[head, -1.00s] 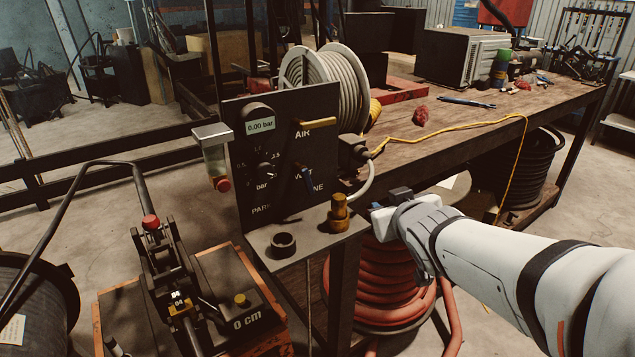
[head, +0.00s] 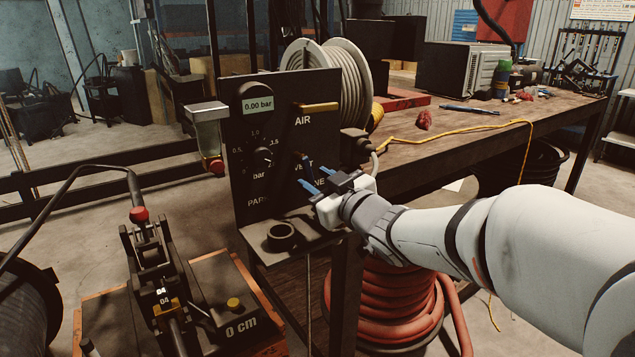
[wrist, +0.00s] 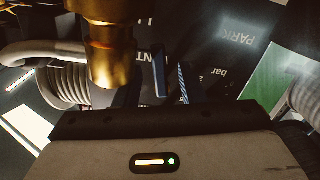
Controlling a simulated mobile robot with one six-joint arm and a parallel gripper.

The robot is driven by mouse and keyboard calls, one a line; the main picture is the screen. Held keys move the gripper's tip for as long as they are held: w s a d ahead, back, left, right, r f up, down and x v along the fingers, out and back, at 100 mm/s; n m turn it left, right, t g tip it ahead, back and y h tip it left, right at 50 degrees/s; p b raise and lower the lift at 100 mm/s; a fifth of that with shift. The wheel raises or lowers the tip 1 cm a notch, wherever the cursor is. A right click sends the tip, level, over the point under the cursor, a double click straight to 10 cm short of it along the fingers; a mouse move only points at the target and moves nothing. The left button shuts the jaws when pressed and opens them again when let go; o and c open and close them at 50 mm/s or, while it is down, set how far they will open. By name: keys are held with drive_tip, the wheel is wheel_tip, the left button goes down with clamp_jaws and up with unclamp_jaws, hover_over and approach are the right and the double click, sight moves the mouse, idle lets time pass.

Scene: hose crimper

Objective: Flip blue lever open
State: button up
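The blue lever (head: 307,165) is on the dark control panel (head: 262,205), below the AIR label and beside lettering partly hidden by it. My gripper (head: 317,179) is in front of the panel with its two blue fingertips apart, just right of and below the lever. I cannot tell whether a finger touches the lever.
A dark ring (head: 282,236) sits on the panel's ledge. A hose reel (head: 328,75) stands behind the panel, and a grey cable runs close to my gripper. The crimper (head: 160,270) is at the lower left.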

drive_tip(key=shift+w+a, duration=0.25)
drive_tip(key=shift+w, duration=0.2)
drive_tip(key=shift+c, duration=0.3)
clamp_jaws()
